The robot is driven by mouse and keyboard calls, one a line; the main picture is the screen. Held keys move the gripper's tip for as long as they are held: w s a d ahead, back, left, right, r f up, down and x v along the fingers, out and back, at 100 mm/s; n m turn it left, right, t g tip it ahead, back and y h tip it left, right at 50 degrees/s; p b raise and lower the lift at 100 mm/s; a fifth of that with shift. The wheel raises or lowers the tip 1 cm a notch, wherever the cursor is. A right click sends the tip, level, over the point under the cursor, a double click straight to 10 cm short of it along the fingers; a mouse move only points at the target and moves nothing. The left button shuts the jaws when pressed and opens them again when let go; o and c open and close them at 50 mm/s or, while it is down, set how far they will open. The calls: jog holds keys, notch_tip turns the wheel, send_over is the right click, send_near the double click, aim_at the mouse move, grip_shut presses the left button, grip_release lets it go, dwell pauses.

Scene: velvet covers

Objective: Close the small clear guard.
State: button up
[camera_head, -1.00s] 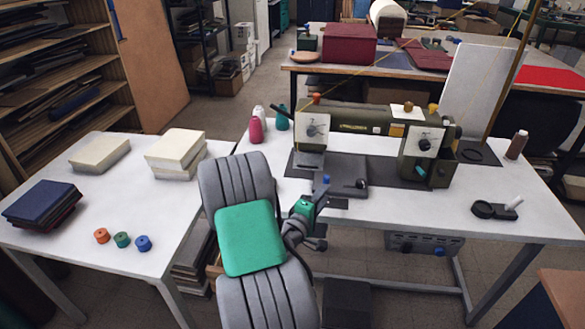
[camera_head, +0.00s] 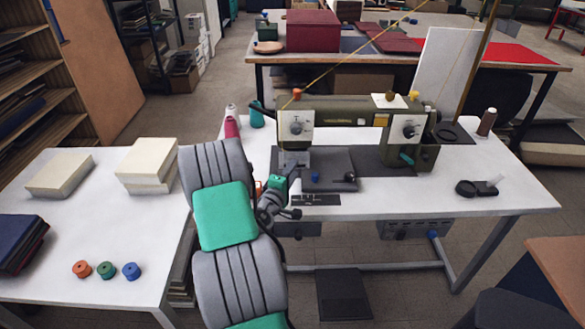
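The olive sewing machine (camera_head: 345,115) stands on the white table (camera_head: 420,198). Under its left head (camera_head: 296,127), at the needle area, a small pale see-through piece, seemingly the clear guard (camera_head: 292,158), is hard to make out. I cannot tell how far open it stands. My grey and green arm rises from the bottom of the view.
A grey machine bed (camera_head: 328,165) with a blue knob (camera_head: 315,177) and a dark knob lies right of my gripper. Thread cones (camera_head: 232,127) stand behind at the left. A side table (camera_head: 90,210) holds pale blocks, dark covers and three small spools.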

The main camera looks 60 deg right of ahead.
jog(key=shift+d, duration=0.5)
grip_shut()
